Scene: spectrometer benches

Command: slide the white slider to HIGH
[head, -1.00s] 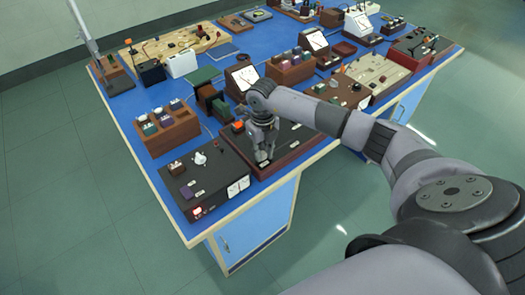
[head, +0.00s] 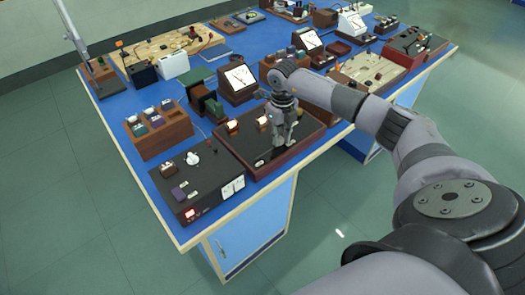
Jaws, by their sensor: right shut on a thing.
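The dark panel in a reddish-brown frame (head: 237,158) lies at the bench's front edge. My right gripper (head: 283,142) reaches down onto this panel, right of its middle. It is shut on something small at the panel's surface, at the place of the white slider. The slider itself is hidden by the fingers, and I cannot read the HIGH mark. My left gripper is not in view.
A black box with a white knob (head: 192,158) stands left of the panel. A brown block with several coloured pieces (head: 163,140) is behind that box. A white-faced meter (head: 240,79) stands behind the panel. Other apparatus crowds the blue bench top (head: 117,120).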

